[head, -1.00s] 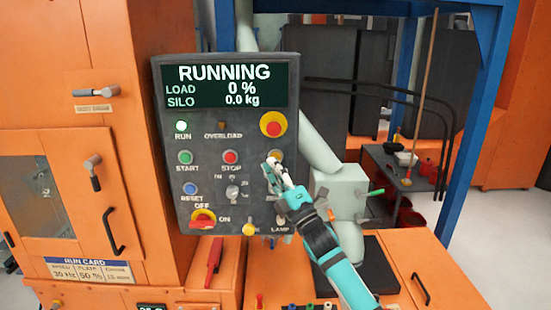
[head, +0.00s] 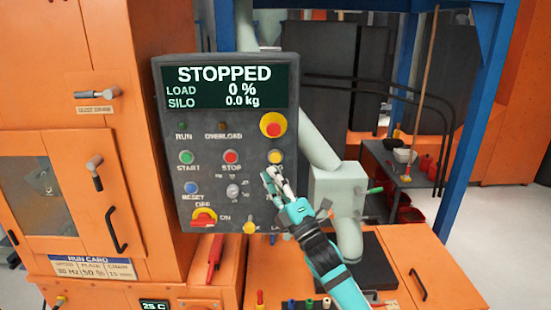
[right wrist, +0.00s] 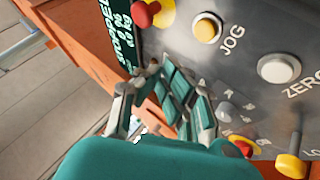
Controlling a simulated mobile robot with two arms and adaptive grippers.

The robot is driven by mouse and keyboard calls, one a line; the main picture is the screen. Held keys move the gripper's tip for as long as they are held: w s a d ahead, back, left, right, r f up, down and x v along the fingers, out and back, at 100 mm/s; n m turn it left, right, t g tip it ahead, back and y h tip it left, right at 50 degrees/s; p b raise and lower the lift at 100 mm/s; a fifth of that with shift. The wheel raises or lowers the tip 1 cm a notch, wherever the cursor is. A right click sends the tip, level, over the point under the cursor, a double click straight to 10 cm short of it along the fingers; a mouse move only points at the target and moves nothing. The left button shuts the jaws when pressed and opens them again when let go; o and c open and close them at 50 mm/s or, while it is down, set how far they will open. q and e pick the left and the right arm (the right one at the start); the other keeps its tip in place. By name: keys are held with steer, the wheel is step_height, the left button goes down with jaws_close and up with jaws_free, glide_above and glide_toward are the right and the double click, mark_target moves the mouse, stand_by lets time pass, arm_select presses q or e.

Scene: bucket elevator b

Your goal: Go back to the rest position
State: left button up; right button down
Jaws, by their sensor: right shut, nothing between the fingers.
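The grey control panel (head: 215,130) hangs on the orange machine; its display (head: 224,87) reads STOPPED, 0 % and 0.0 kg. My right gripper (head: 271,172) is shut and empty in front of the panel's right side, just below the yellow button (head: 276,157). In the right wrist view, the shut fingers (right wrist: 158,72) are beside the yellow JOG button (right wrist: 207,28), apart from it, and a white button marked ZERO (right wrist: 278,68) lies to the right. The gripper hides the panel's lower right controls in the head view. My left gripper is not in view.
The orange cabinet (head: 70,95) with door handles stands left. A red emergency button (head: 272,125) and the red-yellow switch (head: 204,217) project from the panel. A pale pipe and box (head: 338,192) stand behind my arm. A blue post (head: 478,120) is at right.

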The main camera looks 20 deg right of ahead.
steer(key=s+d+f+m+g+h, duration=0.25)
steer(key=f+m+g, duration=0.2)
steer(key=f, duration=1.45)
steer(key=s+d+f+m+g+h, duration=0.1)
steer(key=s+f+m+g+h, duration=0.3)
steer(key=f, duration=1.6)
steer(key=s+f+m+g, duration=0.25)
steer(key=s+f, duration=0.35)
steer(key=f, duration=0.4)
steer(key=s+f+m+g, duration=0.2)
steer(key=s+f+m, duration=0.1)
steer(key=s+f, duration=0.55)
steer(key=s+f+m+g, duration=0.2)
steer(key=s+f, duration=0.4)
steer(key=s, duration=0.6)
steer(key=s+f+m+g, duration=0.2)
steer(key=s+f+g, duration=0.2)
steer(key=s, duration=0.9)
steer(key=s+d+f+m+g+h, duration=0.1)
steer(key=s+f+m+g, duration=0.1)
steer(key=s+f, duration=0.7)
steer(key=s+g, duration=0.1)
steer(key=s, duration=0.2)
steer(key=shift+s+m+b, duration=0.3)
steer(key=shift+s, duration=0.1)
steer(key=shift+d+f, duration=0.1)
steer(key=shift+d, duration=0.1)
